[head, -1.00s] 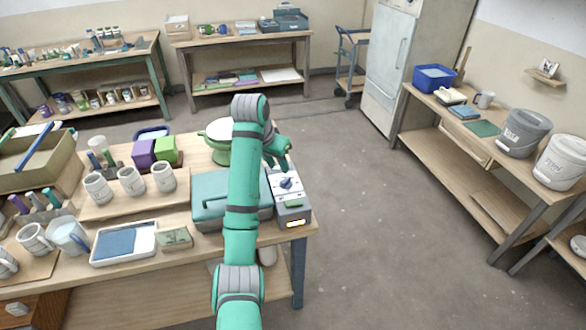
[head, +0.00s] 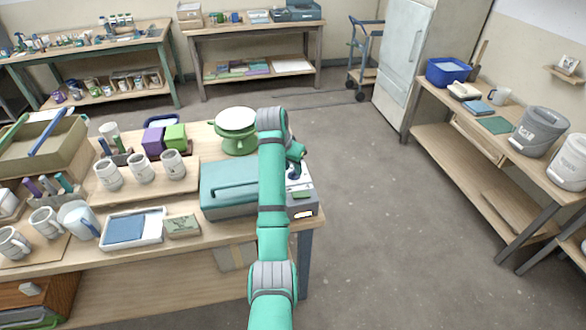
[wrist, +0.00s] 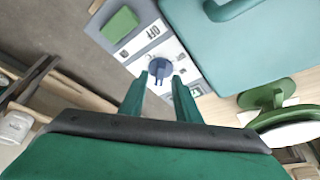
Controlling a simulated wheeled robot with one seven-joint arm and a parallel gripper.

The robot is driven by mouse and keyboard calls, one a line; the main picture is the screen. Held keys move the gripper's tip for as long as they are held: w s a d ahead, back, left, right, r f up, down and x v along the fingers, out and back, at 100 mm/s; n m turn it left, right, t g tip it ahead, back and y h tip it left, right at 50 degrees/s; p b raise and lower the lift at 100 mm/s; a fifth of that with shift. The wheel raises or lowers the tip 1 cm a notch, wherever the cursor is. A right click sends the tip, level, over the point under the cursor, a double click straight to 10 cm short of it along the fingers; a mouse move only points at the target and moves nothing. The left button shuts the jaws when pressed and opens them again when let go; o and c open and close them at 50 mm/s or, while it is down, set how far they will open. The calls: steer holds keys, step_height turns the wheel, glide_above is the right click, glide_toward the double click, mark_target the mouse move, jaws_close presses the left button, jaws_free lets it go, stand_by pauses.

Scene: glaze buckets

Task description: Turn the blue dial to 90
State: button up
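The blue dial (wrist: 160,68) sits on the white face of a grey control box (head: 306,208) at the right end of the near table. In the wrist view, an OFF label is printed beside the dial, and another label is partly hidden by a finger. The number at the dial's pointer is not readable. My gripper (wrist: 161,80) is open over the box, its two fingertips apart at the near side of the dial. Contact with the dial cannot be told. In the head view, my gripper (head: 294,172) largely hides the dial.
A teal case (head: 228,188) stands right beside the control box. A green-and-white round stand (head: 236,133) is behind it. The floor to the right is clear.

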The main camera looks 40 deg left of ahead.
steer(key=shift+x, duration=0.75)
steer(key=shift+c, duration=0.3)
steer(key=shift+w, duration=0.1)
jaws_close()
steer(key=n, duration=0.2)
steer(key=n+y, duration=0.1)
steer(key=n, duration=0.1)
steer(key=n+y, duration=0.1)
steer(key=shift+w+d+n+g, duration=0.1)
steer(key=shift+d+n+g, duration=0.2)
steer(key=shift+n+g, duration=0.1)
steer(key=shift+n+g+y, duration=0.4)
steer(key=shift+n, duration=1)
steer(key=shift+o, duration=0.3)
jaws_free()
